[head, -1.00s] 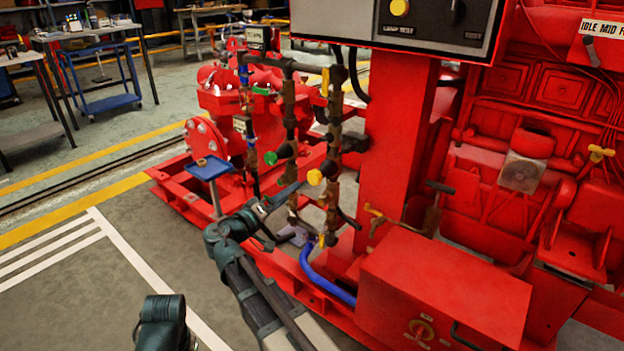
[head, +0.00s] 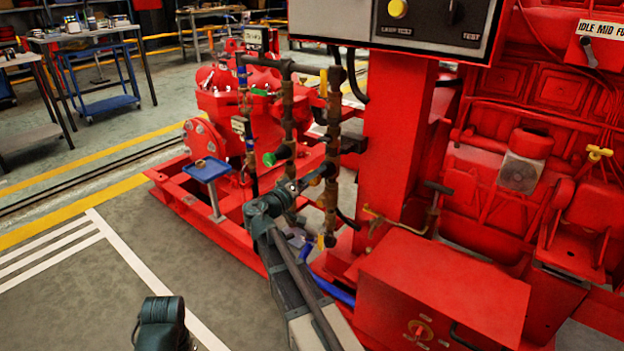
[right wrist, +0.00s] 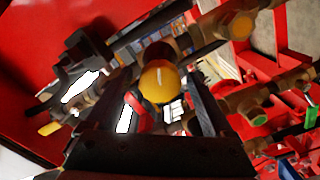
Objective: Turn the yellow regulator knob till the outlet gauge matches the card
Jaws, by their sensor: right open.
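The yellow regulator knob (right wrist: 160,82) lies between the two dark fingers of my right gripper (right wrist: 157,90) in the right wrist view. The gripper is open, with a finger on each side of the knob; I cannot tell whether either touches it. In the head view the right gripper (head: 303,184) reaches to the brass pipework and covers most of the knob (head: 315,181). A small white-faced box (head: 255,39) stands on top of the pipes and another (head: 239,126) lower down. Their markings are too small to read, and I cannot tell which is the outlet gauge or card.
A green knob (head: 269,159) is left of my right gripper. A blue tray (head: 207,171) stands on a post by the red pump. A red column (head: 395,150) and red box (head: 445,285) are close at right.

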